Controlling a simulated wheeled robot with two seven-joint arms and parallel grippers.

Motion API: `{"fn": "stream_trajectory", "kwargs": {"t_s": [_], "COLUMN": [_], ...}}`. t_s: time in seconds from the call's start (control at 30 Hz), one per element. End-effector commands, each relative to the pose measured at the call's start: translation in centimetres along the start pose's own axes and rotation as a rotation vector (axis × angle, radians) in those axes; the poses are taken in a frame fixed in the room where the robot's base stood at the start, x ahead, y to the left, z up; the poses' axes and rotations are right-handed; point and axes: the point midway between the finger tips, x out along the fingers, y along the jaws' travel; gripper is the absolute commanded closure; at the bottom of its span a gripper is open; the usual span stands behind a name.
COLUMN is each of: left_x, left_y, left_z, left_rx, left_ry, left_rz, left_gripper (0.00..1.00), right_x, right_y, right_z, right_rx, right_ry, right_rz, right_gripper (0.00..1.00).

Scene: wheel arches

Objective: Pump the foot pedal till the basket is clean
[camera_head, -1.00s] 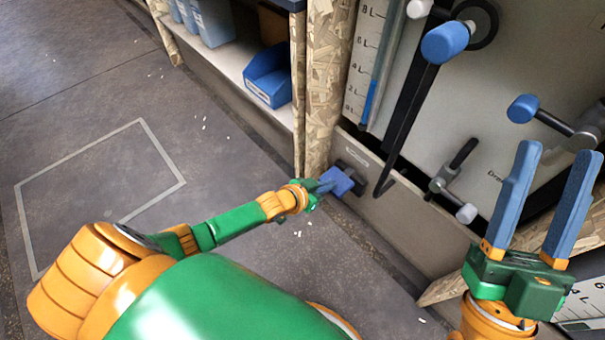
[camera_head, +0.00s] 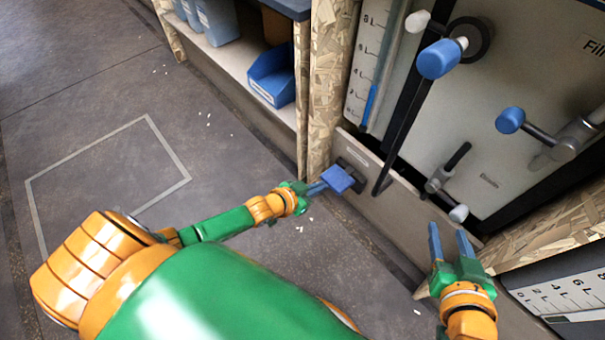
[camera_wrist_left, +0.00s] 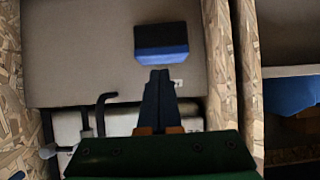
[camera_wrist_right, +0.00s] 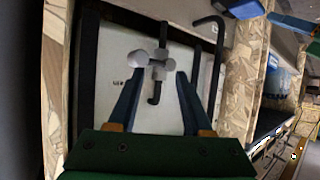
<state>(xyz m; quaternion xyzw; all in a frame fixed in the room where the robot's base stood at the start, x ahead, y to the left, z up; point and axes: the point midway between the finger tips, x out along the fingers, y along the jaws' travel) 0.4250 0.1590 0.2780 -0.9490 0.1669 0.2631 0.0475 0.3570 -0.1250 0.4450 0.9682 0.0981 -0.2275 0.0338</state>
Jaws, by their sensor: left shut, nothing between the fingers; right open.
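The blue foot pedal (camera_head: 338,179) sticks out low on the wall panel, beside the chipboard post. It also shows in the left wrist view (camera_wrist_left: 161,42). My left gripper (camera_head: 315,188) is shut and empty, with its fingertips right at the pedal's edge; in the left wrist view its fingertips (camera_wrist_left: 159,74) lie just below the pedal's blue face. Whether they touch it I cannot tell. My right gripper (camera_head: 449,228) is open and empty, low in front of the panel at the right. In the right wrist view its fingers (camera_wrist_right: 156,80) stand apart. I cannot make out a basket.
A bent dark lever with a blue knob (camera_head: 440,58) hangs above the pedal. Another blue knob (camera_head: 510,120) and a grey valve (camera_head: 437,181) are on the panel. A blue bin (camera_head: 273,76) sits on the left shelf. The floor at left is clear.

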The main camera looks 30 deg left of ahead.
Motion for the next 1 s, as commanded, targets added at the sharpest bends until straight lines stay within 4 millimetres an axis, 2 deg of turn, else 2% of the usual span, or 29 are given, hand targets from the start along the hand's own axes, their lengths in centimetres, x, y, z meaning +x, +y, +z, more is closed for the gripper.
{"fn": "stream_trajectory", "kwargs": {"t_s": [0.27, 0.5, 0.63, 0.8, 1.0], "left_x": [-1.7, -3.1, -3.7, -5.7, -6.1], "left_y": [0.0, 0.0, 0.0, 0.0, 0.0], "left_z": [0.1, 0.4, 0.5, 0.8, 1.0], "left_rx": [0.000, 0.000, 0.001, 0.001, 0.001], "left_ry": [-0.001, 0.000, 0.000, -0.001, 0.001], "left_rz": [0.000, -0.001, 0.000, 0.000, 0.000], "left_gripper": [1.00, 1.00, 1.00, 1.00, 1.00], "right_x": [-1.9, -5.2, -7.3, -6.7, -6.4], "right_y": [0.5, 0.8, 0.8, 0.8, 0.8], "right_z": [6.4, 11.3, 13.3, 15.5, 16.4], "right_rx": [0.014, 0.028, 0.035, 0.039, 0.040], "right_ry": [-0.340, -0.625, -0.758, -0.822, -0.836], "right_rz": [0.011, 0.016, 0.017, 0.018, 0.018], "right_gripper": [0.50, 0.50, 0.50, 0.50, 0.50]}}
